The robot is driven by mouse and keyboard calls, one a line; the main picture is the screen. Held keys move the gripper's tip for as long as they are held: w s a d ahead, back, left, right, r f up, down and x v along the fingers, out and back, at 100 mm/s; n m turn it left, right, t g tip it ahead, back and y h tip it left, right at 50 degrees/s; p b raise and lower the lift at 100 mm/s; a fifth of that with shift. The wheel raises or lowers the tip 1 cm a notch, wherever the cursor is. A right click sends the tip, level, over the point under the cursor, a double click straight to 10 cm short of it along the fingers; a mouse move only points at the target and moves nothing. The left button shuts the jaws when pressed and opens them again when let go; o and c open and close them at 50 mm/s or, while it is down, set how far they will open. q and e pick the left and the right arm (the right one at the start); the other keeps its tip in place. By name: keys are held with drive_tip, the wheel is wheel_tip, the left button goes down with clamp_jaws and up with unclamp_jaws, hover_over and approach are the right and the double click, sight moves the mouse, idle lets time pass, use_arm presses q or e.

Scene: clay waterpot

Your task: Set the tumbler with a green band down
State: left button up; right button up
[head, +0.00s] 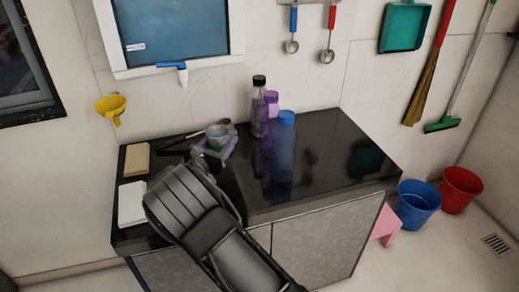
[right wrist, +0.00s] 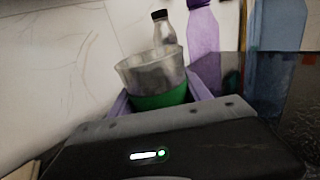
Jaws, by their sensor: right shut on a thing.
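The tumbler (right wrist: 150,72) is clear, with a green band around its lower part, and looks close to upright. In the right wrist view it stands between the lilac fingers of my right gripper (right wrist: 160,100), which is shut on it. In the head view the tumbler (head: 217,132) and my right gripper (head: 214,145) are over the back left part of the black counter (head: 335,170). My arm and gripper hide the counter under it, so I cannot tell whether its base touches. My left gripper is not in view.
Right of the tumbler stand a clear dark-capped bottle (head: 258,108), a purple bottle (head: 270,118) and a blue bottle (head: 283,150). A tan block (head: 136,158) and a white block (head: 131,203) lie at the left edge. The counter's right side is clear.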

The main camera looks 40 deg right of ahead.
drive_tip(key=p, duration=0.2)
hover_over(264, 144)
drive_tip(key=s+a, duration=0.1)
drive_tip(key=a, duration=0.3)
drive_tip(key=shift+r, duration=0.1)
drive_tip(key=shift+s+d+f, duration=0.15)
drive_tip(key=shift+d+f, duration=0.05)
drive_tip(key=shift+d, duration=0.4)
wheel_tip(264, 144, down, 2)
drive_tip(key=shift+a+f, duration=0.1)
drive_tip(key=shift+f, duration=0.35)
drive_tip(key=shift+f, duration=0.1)
wheel_tip(264, 144, down, 3)
drive_tip(key=shift+f, duration=0.1)
drive_tip(key=shift+d+f+p, duration=0.2)
drive_tip(key=shift+f+p, duration=0.05)
drive_tip(key=shift+p, duration=0.05)
